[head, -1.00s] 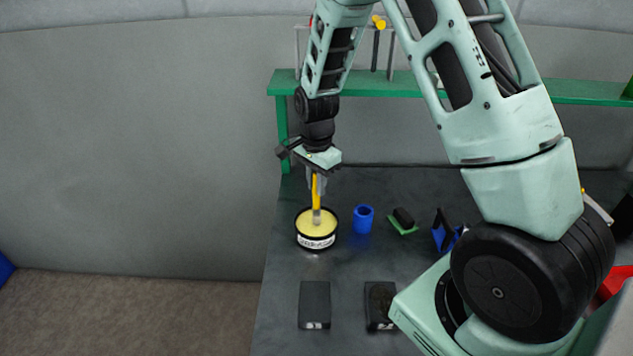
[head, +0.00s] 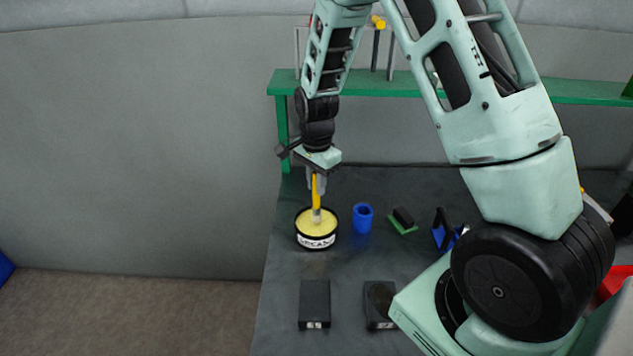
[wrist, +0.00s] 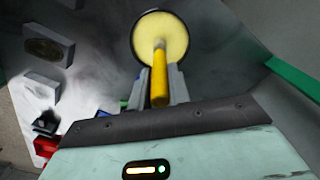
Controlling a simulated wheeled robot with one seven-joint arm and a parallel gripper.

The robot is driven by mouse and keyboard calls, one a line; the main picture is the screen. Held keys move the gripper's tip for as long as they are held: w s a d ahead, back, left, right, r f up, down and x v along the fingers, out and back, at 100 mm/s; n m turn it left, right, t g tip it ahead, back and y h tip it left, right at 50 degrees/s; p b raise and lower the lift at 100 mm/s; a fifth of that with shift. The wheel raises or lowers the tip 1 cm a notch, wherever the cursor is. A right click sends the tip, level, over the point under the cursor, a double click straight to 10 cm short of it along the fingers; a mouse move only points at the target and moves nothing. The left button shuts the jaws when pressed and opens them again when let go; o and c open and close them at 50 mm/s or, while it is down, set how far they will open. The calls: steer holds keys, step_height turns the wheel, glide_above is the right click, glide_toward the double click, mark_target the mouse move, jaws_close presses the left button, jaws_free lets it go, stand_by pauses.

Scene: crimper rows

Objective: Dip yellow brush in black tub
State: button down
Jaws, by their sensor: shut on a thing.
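The yellow brush (head: 316,192) is upright in my gripper (head: 316,180), with its handle between the shut fingers. It also shows in the wrist view (wrist: 159,75), pointing away from the camera. The black tub (head: 316,241) stands on the dark table, with a white label on its front and a pale yellow fill. In the wrist view the tub's rim (wrist: 136,58) circles the brush's far end. The brush's lower end is over or in the yellow fill; I cannot tell how deep. My gripper is above the tub.
A blue cup (head: 363,218) stands just right of the tub. Beyond it are a green-based block (head: 403,220) and a blue holder (head: 445,232). Two dark blocks (head: 315,303) (head: 380,304) lie in front. A green shelf (head: 460,88) runs behind. The table's left edge is near the tub.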

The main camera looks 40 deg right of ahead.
steer(key=shift+r+p, duration=2.9)
steer(key=shift+r, duration=0.65)
steer(key=shift+f, duration=0.1)
